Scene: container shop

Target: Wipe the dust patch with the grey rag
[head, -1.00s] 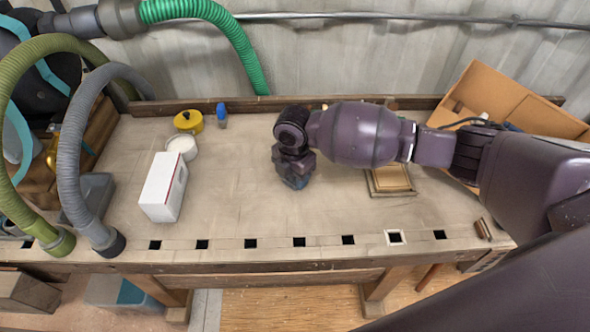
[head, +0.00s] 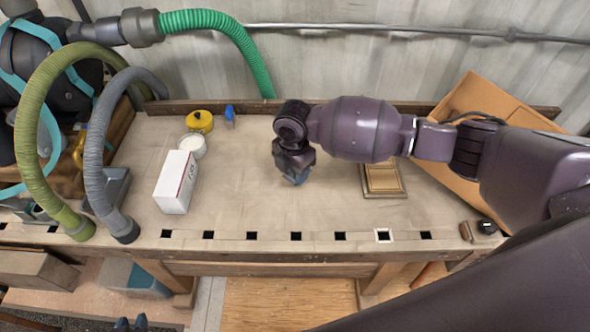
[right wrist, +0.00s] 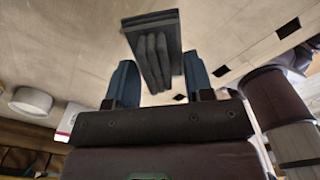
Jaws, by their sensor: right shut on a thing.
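My right gripper (head: 294,175) is low over the middle of the workbench, fingers pointing down. In the right wrist view its two blue fingers (right wrist: 160,85) stand on either side of the folded dark grey rag (right wrist: 152,52), and it is shut on it. The rag is close to the bench top; I cannot tell whether it touches. In the head view the arm and gripper hide the rag. I cannot make out a clear dust patch on the pale bench top. My left gripper (head: 130,324) shows only as two fingertips, apart, at the bottom edge.
A white box (head: 175,185), a white round tub (head: 192,147), a yellow pot (head: 199,121) and a blue item (head: 230,115) stand left on the bench. Hoses (head: 105,150) arch at far left. A framed tray (head: 383,180) and cardboard box (head: 480,110) are at right.

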